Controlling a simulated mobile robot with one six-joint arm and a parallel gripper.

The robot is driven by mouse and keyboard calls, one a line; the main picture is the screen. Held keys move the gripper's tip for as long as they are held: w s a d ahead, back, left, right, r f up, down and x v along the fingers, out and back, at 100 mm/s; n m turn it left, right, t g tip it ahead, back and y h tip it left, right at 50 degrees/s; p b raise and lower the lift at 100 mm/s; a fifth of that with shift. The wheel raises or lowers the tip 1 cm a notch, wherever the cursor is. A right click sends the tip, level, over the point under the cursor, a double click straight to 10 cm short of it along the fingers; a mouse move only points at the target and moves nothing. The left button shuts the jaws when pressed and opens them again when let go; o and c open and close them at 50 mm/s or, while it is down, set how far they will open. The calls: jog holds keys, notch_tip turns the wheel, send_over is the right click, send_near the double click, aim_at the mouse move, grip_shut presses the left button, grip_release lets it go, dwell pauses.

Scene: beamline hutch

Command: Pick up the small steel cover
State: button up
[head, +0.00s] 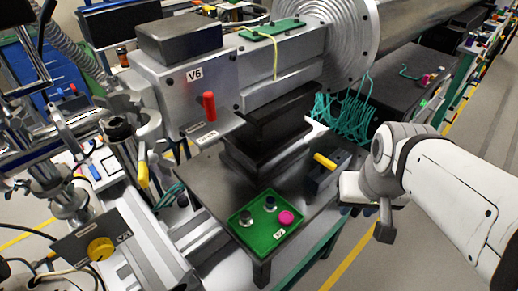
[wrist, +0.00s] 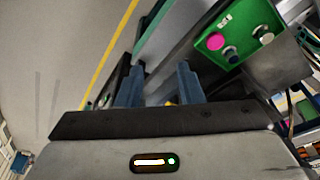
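I cannot tell whether either steel piece is the small steel cover. The tray (wrist: 237,22) also shows at the upper right of the wrist view. My gripper (wrist: 158,82) is open, with an empty gap between its two fingers. In the head view my gripper (head: 367,212) hangs right of the tray, apart from it.
A dark block with a yellow handle (head: 325,161) stands between the tray and my gripper. A grey V6 housing with a red handle (head: 209,106) rises behind the tray. A yellow-knobbed unit (head: 101,249) stands at left.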

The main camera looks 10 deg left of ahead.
jog(key=w+a+f+n, duration=0.1)
jog(key=w+a+f, duration=0.2)
jog(key=a, duration=0.4)
jog(key=w+a+f, duration=0.3)
jog(key=a, duration=0.4)
jog(key=n+b, duration=0.1)
send_near(245, 215)
jog(key=f, duration=0.2)
jog(key=f+g, duration=0.1)
jog(key=shift+w+f, duration=0.3)
jog(key=shift+f, duration=0.05)
jog(key=shift+w+f, duration=0.25)
jog(key=shift+f, duration=0.65)
jog(key=shift+w+f, duration=0.25)
jog(key=shift+f, duration=0.65)
jog(key=shift+w+f, duration=0.2)
jog(key=shift+f, duration=0.65)
jog(key=c, duration=0.6)
